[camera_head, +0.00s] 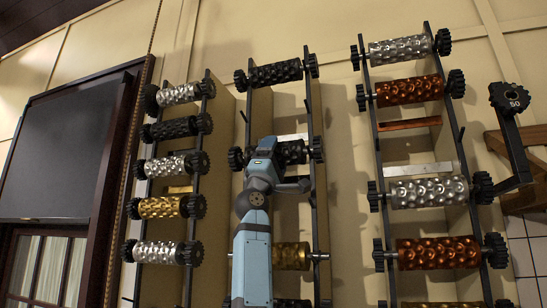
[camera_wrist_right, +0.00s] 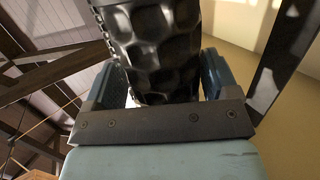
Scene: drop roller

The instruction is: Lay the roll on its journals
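A dark, dimpled roll (camera_head: 293,152) is at the second level of the middle rack, with a black toothed wheel at each end. My right gripper (camera_head: 267,147) is at this roll and hides its left part. In the right wrist view the dark roll (camera_wrist_right: 160,45) lies between the two blue fingers of the right gripper (camera_wrist_right: 166,78), close against both, and the gripper looks shut on it. The roll's ends lie near the rack's uprights (camera_head: 313,170); whether they rest on their journals I cannot tell. My left gripper is not in view.
Another dark roll (camera_head: 277,74) sits above, and a gold roll (camera_head: 291,256) sits below. The left rack holds silver, dark and gold rolls (camera_head: 160,207). The right rack holds silver and copper rolls (camera_head: 409,90). A black arm with a wheel marked 50 (camera_head: 510,98) juts out at right.

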